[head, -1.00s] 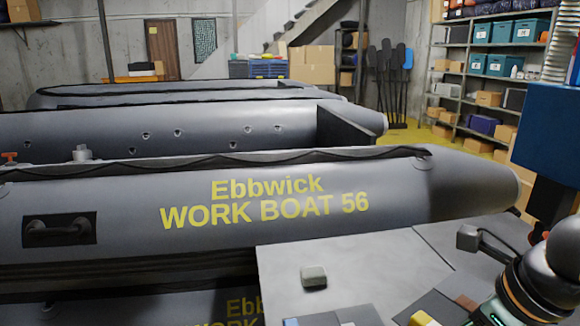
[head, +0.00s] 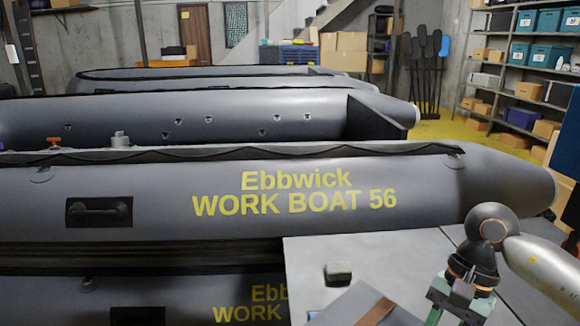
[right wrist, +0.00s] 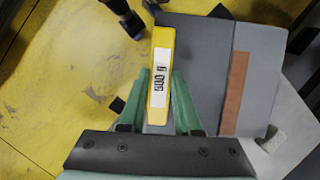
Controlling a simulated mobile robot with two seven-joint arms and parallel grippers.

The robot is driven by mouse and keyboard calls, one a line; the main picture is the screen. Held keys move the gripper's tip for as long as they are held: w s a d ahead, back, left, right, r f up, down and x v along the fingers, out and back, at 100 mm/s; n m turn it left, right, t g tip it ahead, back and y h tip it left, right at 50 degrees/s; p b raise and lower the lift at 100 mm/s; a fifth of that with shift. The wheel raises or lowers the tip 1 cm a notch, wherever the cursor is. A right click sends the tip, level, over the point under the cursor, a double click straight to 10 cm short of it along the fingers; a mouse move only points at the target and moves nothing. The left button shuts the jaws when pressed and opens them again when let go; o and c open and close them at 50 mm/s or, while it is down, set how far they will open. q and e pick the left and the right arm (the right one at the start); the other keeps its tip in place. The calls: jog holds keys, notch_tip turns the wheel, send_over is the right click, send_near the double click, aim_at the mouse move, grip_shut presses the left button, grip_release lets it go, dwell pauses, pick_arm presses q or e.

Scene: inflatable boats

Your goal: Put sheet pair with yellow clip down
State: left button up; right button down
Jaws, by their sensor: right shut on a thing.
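My right gripper (right wrist: 160,105) is shut on a yellow clip (right wrist: 158,45) with a white printed label, between its green fingers. Beside the clip are a dark grey sheet (right wrist: 195,70) and a lighter grey sheet (right wrist: 262,75) with a brown strip (right wrist: 236,85). How the clip joins them is hidden. In the head view, my right gripper (head: 445,315) is at the bottom right, its tips cut off. A grey sheet (head: 345,305) with the brown strip shows left of it, low over the table; I cannot tell whether it touches. The clip is out of the head view.
A light grey table (head: 400,265) has a small dark block (head: 338,272) near its left side. A grey inflatable boat (head: 300,190) stands right behind the table. Shelves (head: 515,70) stand at the back right. Yellow floor (right wrist: 50,110) shows beside the sheets.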

jog(key=n, duration=0.2)
jog(key=n+g+h, duration=0.1)
jog(key=n, duration=0.1)
jog(key=a+f+n+h+p, duration=0.1)
jog(key=n, duration=0.1)
jog(key=shift+w+a, duration=0.1)
jog(key=n, duration=0.2)
jog(key=f+n+h, duration=0.1)
jog(key=shift+a+n, duration=0.2)
jog(key=shift+n, duration=0.2)
dwell(0.4)
